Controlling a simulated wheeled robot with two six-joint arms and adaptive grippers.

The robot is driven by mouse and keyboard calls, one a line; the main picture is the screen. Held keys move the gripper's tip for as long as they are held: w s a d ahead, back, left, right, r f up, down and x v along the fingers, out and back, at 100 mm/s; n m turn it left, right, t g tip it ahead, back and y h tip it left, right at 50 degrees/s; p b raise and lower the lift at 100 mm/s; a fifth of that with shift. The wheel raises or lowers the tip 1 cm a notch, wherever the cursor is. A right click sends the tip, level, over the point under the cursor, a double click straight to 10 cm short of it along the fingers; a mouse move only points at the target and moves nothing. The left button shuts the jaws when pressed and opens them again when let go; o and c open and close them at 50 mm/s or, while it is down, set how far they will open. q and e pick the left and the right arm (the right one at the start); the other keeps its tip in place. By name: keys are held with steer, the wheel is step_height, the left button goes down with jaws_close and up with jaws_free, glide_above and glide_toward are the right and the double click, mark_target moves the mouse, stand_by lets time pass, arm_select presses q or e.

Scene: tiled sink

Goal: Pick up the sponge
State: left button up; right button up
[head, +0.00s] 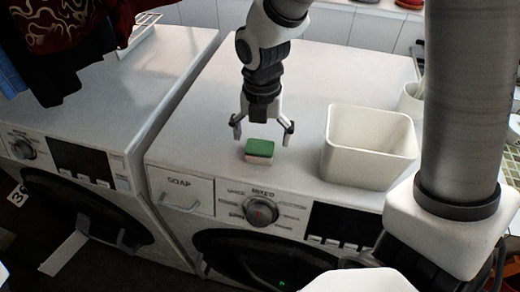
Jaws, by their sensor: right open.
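The sponge (259,149) has a green top and a pinkish lower layer. It lies flat on top of the right washing machine, near its front edge. My right gripper (263,132) is open and points down, with its two fingers spread wide. The fingers appear on either side of the sponge, slightly behind or above it, and nothing is held between them. I cannot tell the exact height of the fingertips over the surface. My left gripper is not in view.
A white square bin (369,166) stands right of the sponge, close to the right finger. A white cup (411,100) is behind it. A second washing machine (95,95) stands to the left, with dark clothes (65,50) hanging over it. The washer top left of the sponge is clear.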

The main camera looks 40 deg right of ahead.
mark_target(260, 147)
steer(key=f, duration=0.3)
steer(key=shift+s+a, duration=0.15)
steer(key=shift+a, duration=0.2)
steer(key=shift+f, duration=0.3)
steer(key=shift+d+f, duration=0.1)
steer(key=shift+d, duration=0.05)
steer(key=c, duration=1)
